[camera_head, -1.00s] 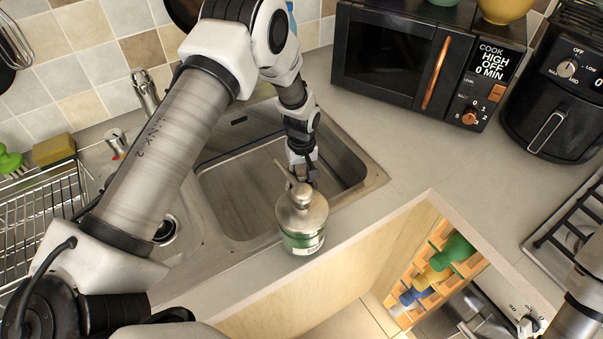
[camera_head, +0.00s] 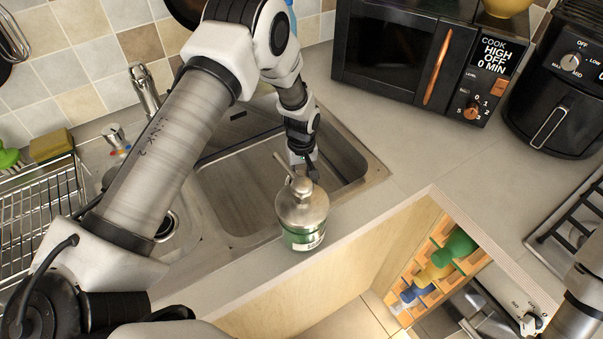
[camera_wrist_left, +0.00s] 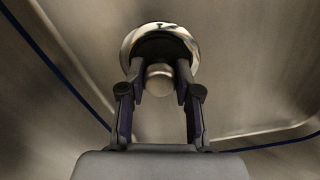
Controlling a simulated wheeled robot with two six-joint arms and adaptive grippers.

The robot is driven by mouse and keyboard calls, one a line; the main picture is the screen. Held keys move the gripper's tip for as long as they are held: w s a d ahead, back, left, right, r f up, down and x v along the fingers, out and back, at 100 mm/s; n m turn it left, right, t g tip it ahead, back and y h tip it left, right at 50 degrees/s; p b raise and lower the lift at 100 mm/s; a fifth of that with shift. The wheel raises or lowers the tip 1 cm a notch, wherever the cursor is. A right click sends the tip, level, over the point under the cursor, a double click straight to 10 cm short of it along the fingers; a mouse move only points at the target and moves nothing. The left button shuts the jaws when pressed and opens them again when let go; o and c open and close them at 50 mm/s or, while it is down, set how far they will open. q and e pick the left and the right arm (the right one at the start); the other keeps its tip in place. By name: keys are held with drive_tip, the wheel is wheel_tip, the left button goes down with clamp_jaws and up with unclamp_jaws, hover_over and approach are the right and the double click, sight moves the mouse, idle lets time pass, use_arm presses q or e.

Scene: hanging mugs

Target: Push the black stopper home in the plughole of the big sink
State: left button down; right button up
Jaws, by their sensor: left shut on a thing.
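The big sink (camera_head: 235,192) is the steel basin in the middle of the head view. My left gripper (camera_head: 304,172) reaches down into its right part, with its fingertips hidden behind the soap dispenser. In the left wrist view my left gripper (camera_wrist_left: 159,78) is shut on the stopper (camera_wrist_left: 158,80), with a finger on each side of its pale, round-ended knob. Dark material shows behind the knob, inside the shiny ring of the plughole (camera_wrist_left: 188,38). I cannot tell how deep the stopper sits. My right gripper is out of view; part of that arm shows at lower right.
A metal and green soap dispenser (camera_head: 302,212) stands at the sink's front edge, close to my left gripper. The tap (camera_head: 144,88) is behind at left, beside a wire dish rack (camera_head: 42,205). A microwave (camera_head: 415,58) stands at the back right.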

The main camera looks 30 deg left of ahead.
use_arm(q)
drive_tip(key=c, duration=0.7)
unclamp_jaws()
wheel_tip(320, 180, up, 12)
drive_tip(key=shift+r, duration=0.1)
